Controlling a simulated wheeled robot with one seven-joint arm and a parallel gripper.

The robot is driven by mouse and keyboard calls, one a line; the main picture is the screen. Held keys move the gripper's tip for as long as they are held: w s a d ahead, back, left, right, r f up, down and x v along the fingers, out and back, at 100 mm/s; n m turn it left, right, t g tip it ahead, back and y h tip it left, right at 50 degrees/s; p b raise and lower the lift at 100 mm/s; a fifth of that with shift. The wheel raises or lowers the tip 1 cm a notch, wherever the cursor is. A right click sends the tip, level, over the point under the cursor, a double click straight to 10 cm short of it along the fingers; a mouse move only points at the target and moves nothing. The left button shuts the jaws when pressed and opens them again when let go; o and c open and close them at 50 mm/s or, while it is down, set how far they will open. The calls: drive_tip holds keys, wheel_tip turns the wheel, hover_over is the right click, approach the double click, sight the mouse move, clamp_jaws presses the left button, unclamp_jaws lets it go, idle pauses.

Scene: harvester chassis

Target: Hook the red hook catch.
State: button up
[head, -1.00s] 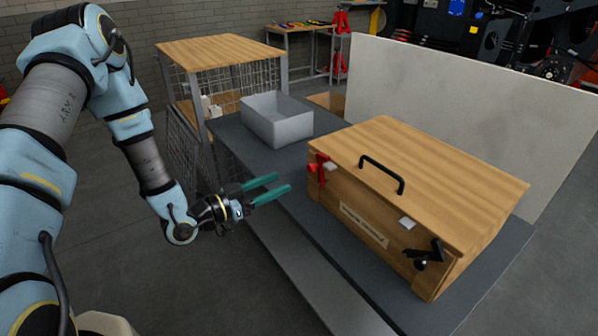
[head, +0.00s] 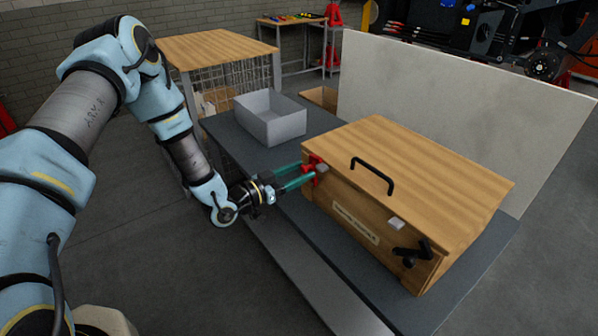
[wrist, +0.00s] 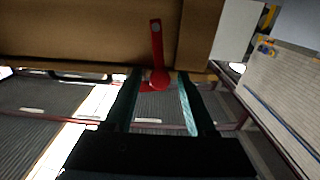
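The red hook catch (head: 313,168) is on the front of a wooden box (head: 345,208), near its left end. In the wrist view the red catch (wrist: 156,60) shows as a straight arm with a round knob at its lower end. My gripper (head: 304,176) is at the catch, its teal fingers pointing at the box front. In the wrist view my gripper's fingers (wrist: 161,95) are apart, one on each side of the knob, with gaps to it. A light keeper plate (head: 322,168) sits beside the catch, partly hidden by it.
A black latch (head: 412,254) is on the box's right front, below a light plate (head: 397,223). A black handle (head: 373,174) stands on the lid. A grey bin (head: 270,118) stands behind on the bench (head: 350,262). A pale panel (head: 450,110) stands behind the box.

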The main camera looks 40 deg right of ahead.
clamp_jaws()
idle(1.2)
